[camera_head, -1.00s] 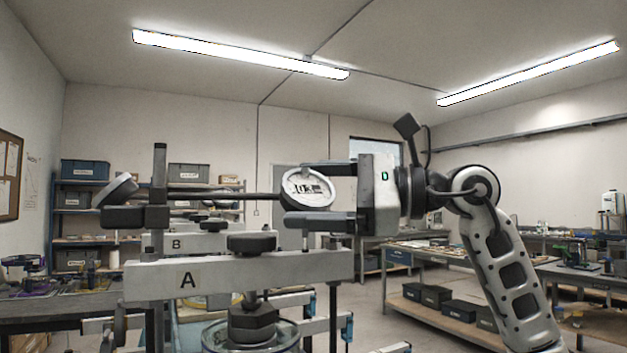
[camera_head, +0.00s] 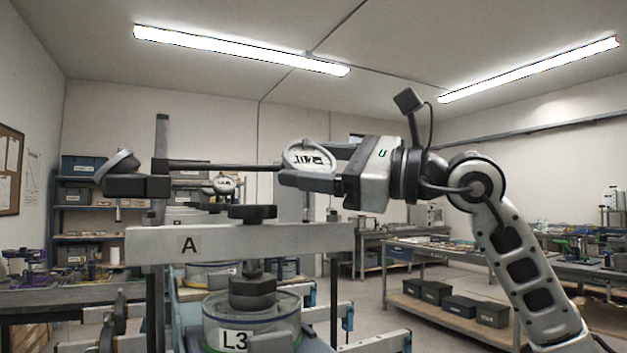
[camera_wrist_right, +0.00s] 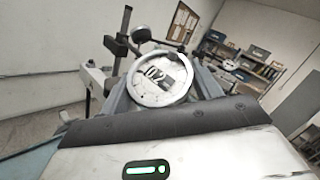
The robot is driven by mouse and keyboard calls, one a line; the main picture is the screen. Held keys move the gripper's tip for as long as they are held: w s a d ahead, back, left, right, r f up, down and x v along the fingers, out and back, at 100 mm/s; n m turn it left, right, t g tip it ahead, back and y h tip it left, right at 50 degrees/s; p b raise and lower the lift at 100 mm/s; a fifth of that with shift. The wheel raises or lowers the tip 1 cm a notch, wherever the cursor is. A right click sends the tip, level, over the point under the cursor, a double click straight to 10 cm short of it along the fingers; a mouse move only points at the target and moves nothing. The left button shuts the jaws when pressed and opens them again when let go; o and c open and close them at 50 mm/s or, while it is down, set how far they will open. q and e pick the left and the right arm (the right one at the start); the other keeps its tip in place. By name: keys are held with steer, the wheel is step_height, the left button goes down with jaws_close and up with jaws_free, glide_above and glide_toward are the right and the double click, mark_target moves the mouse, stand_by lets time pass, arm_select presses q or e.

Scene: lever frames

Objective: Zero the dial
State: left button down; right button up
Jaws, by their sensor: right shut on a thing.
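A round disc (camera_head: 303,152) with a pale rim and dark figures on a white face is at the right end of a thin dark rod (camera_head: 225,167). It shows larger in the right wrist view (camera_wrist_right: 158,76), where its figures begin with "02". My right gripper (camera_head: 307,164) is shut at this disc, one finger in front below it and one behind; the contact itself is hidden. My left gripper is not in view.
A pale beam (camera_head: 310,237) marked A crosses below the rod, with a black knob (camera_head: 252,212) on top. A glass bowl (camera_head: 295,330) marked L3 is under it. Beam B's frame stands behind. Benches (camera_head: 440,258) and shelves are farther back.

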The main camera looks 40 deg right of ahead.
steer(key=o, duration=1)
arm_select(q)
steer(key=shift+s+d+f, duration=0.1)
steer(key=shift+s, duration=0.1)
arm_select(e)
steer(key=shift+s+d+f, duration=0.1)
steer(key=shift+s+f, duration=0.05)
steer(key=shift+s, duration=0.05)
arm_select(q)
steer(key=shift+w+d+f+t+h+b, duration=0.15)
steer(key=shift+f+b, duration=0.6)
steer(key=shift+b, duration=1.25)
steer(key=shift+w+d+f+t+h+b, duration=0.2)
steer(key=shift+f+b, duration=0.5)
steer(key=shift+b, duration=1.3)
arm_select(e)
steer(key=v, duration=1.5)
steer(key=shift+s, duration=0.25)
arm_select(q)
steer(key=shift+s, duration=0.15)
